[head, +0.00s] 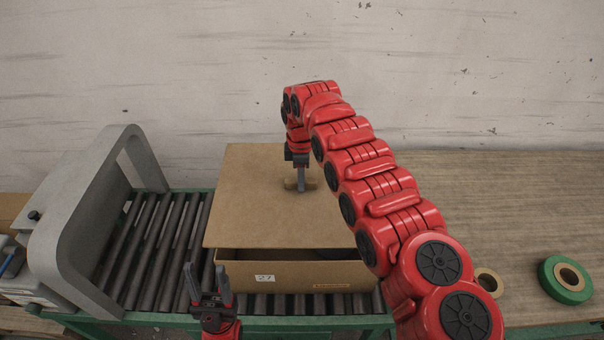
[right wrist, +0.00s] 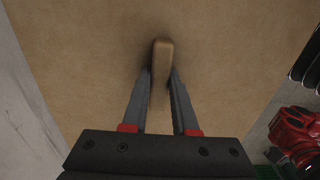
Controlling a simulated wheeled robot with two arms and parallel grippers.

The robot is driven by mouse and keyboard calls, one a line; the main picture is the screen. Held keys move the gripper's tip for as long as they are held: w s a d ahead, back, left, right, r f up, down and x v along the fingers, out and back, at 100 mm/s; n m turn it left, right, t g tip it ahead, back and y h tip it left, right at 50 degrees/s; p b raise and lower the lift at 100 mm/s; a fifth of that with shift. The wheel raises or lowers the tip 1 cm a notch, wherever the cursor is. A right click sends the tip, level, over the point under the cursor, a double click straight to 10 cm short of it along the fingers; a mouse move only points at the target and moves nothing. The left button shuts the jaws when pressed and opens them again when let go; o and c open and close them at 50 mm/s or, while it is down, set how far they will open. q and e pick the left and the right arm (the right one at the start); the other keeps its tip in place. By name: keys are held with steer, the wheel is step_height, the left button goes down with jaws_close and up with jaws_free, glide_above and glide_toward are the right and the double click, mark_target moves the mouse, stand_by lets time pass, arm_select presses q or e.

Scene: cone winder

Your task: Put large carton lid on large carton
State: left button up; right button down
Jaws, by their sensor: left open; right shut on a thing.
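The large carton lid (head: 260,205) is a flat brown panel over the large carton (head: 290,275), which stands on the roller conveyor. At the front a dark gap shows between the lid and the carton's front wall, so the lid is not flush there. My right gripper (head: 300,188) comes down from above and is shut on the lid's handle. In the right wrist view the fingers grip the handle (right wrist: 161,65) from both sides, with the lid (right wrist: 90,60) filling the view behind. My left gripper (head: 208,290) is open and empty, in front of the carton's left front corner, apart from it.
The roller conveyor (head: 150,250) has a green frame, and a grey arch (head: 80,210) stands over its left part. A green tape roll (head: 565,279) and a tan roll (head: 488,282) lie on the wooden table (head: 520,210) at right. A wall rises behind.

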mark_target(300, 194)
steer(key=shift+a+f, duration=0.15)
steer(key=shift+f, duration=0.2)
steer(key=shift+f+b, duration=1.35)
steer(key=shift+f, duration=1.5)
steer(key=shift+f+b, duration=0.95)
steer(key=c, duration=0.6)
jaws_free()
steer(key=shift+r, duration=0.15)
